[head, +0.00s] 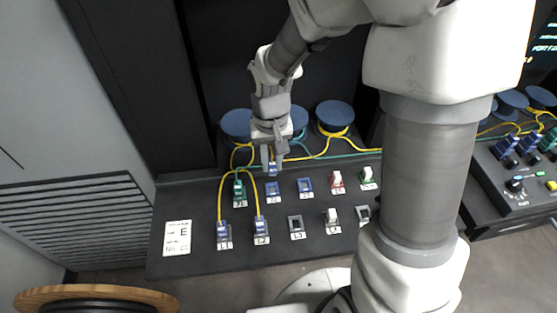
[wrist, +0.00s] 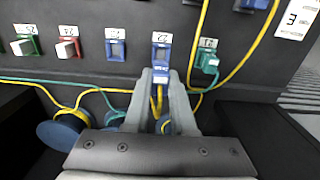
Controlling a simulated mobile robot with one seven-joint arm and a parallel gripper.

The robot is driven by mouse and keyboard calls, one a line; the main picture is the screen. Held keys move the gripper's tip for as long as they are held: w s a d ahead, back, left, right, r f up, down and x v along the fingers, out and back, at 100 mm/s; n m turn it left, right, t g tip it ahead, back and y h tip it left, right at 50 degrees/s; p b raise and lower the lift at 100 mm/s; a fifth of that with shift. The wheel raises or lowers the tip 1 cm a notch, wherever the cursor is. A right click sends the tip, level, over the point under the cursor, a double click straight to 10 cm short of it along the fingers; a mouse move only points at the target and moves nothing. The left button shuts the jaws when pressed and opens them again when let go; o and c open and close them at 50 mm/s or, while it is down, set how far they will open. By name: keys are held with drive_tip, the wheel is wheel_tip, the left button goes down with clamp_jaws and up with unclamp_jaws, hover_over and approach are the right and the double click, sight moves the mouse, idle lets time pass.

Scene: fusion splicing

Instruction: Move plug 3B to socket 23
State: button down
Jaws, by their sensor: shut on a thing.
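My gripper (head: 272,163) is shut on a blue plug (head: 272,171) with a yellow cable. The plug also shows between the fingers in the wrist view (wrist: 160,72); its small white label is too blurred to read. Blue socket 22 (head: 273,190) is just in front of the plug. In the wrist view the plug is close to socket 22 (wrist: 161,41), and I cannot tell whether they touch. Blue socket 23 (head: 305,187) is to the right of it and empty. Socket 23 also shows left of socket 22 in the wrist view (wrist: 115,49).
A green plug (head: 239,189) sits in socket 21, left of socket 22. Red socket 24 (head: 337,182) and a green socket (head: 367,177) hold white pieces. Yellow and green cables run behind, near blue spools (head: 335,113).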

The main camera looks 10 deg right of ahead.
drive_tip(key=shift+d+p, duration=0.6)
drive_tip(key=shift+d, duration=3.7)
wheel_tip(320, 180, down, 6)
drive_tip(key=b, duration=0.5)
drive_tip(key=shift+a+f, duration=0.1)
drive_tip(key=shift+f, duration=0.05)
drive_tip(key=shift+f+b, duration=0.55)
drive_tip(key=c, duration=0.7)
unclamp_jaws()
